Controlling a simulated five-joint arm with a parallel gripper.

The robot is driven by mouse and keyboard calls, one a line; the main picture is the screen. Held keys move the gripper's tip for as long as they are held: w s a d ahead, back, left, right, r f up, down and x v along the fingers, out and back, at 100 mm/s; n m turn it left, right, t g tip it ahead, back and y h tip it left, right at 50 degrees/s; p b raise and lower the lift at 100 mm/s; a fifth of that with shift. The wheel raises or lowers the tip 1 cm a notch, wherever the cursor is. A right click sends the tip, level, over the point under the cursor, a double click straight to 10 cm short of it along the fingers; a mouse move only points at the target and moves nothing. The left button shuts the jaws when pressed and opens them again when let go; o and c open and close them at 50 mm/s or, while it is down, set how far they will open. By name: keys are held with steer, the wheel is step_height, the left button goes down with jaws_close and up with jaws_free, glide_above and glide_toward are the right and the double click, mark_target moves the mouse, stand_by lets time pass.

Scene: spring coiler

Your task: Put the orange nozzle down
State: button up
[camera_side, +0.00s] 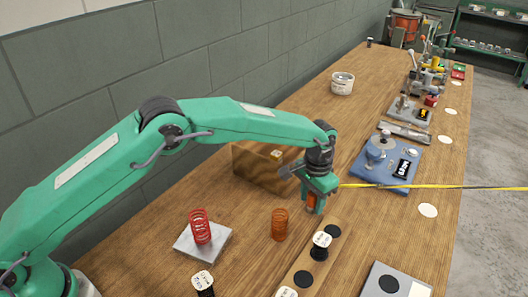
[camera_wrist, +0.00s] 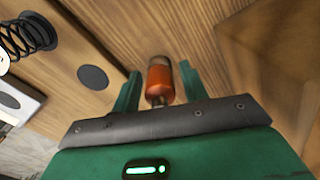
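The orange nozzle (camera_side: 311,202) is between the fingers of my gripper (camera_side: 317,206), low over the wooden table in the side view. In the wrist view the nozzle (camera_wrist: 159,80) has an orange-red body with a narrow metal end toward the palm. Wood grain lies behind it. My gripper's green fingers (camera_wrist: 158,82) stand on either side, with a visible gap between each finger and the nozzle, so the gripper looks open around it. I cannot tell whether the nozzle's far end touches the table.
A wooden block (camera_side: 258,168) stands close behind my gripper. A light wooden strip (camera_side: 305,262) with dark round pads and a white-capped black spring (camera_side: 320,246) lies in front.

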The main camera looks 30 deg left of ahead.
steer(key=shift+r, duration=0.1)
stand_by(0.3)
step_height(320, 180, up, 11)
steer(key=shift+f, duration=0.1)
steer(key=shift+r, duration=0.65)
stand_by(0.4)
